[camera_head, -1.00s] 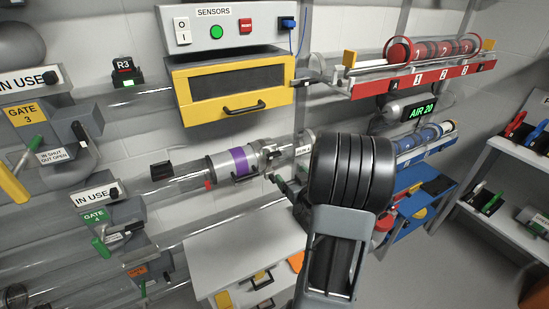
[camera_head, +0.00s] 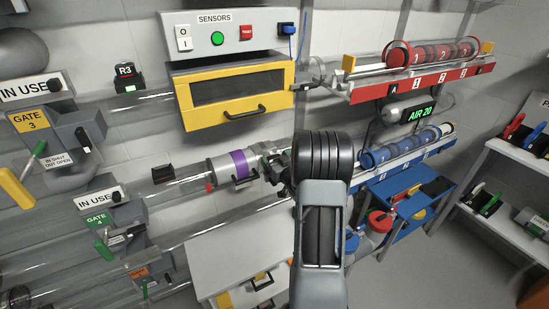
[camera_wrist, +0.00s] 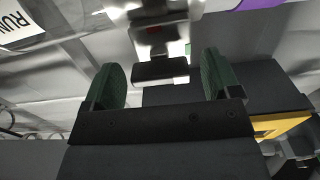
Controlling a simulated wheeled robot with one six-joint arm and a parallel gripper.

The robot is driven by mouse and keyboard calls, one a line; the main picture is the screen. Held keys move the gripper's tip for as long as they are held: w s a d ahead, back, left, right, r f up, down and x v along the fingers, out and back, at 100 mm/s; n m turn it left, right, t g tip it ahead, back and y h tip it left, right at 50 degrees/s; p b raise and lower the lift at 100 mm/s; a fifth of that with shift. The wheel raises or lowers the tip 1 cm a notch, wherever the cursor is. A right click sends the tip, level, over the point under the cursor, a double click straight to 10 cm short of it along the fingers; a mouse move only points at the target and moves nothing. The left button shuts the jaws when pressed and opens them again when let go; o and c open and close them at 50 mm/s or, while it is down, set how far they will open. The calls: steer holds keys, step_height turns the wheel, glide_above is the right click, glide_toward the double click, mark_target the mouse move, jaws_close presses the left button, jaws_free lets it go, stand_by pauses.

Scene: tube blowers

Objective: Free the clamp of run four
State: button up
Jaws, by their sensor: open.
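In the wrist view my gripper (camera_wrist: 160,82) is open, with a green-padded finger on each side. A dark clamp handle (camera_wrist: 160,72) on a bright metal fitting (camera_wrist: 160,38) shows between the fingertips, apart from both; the depth between them is hard to judge. A partly cut-off label reading "RUN" (camera_wrist: 20,30) is at upper left; its number is not legible. In the head view a clear tube with a purple band (camera_head: 238,163) runs toward my gripper (camera_head: 277,166). My arm hides part of the gripper and the tube end behind it.
A yellow-framed box (camera_head: 230,95) hangs above the tube under the sensors panel (camera_head: 225,36). A red rack (camera_head: 420,82) and a blue-cylinder rack (camera_head: 410,152) are at right. Gate 4 (camera_head: 110,222) is at left. A pale cabinet top (camera_head: 235,248) lies below.

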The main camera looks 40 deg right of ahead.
steer(key=shift+w, duration=0.45)
steer(key=shift+c, duration=0.5)
steer(key=c, duration=0.8)
steer(key=shift+f, duration=0.1)
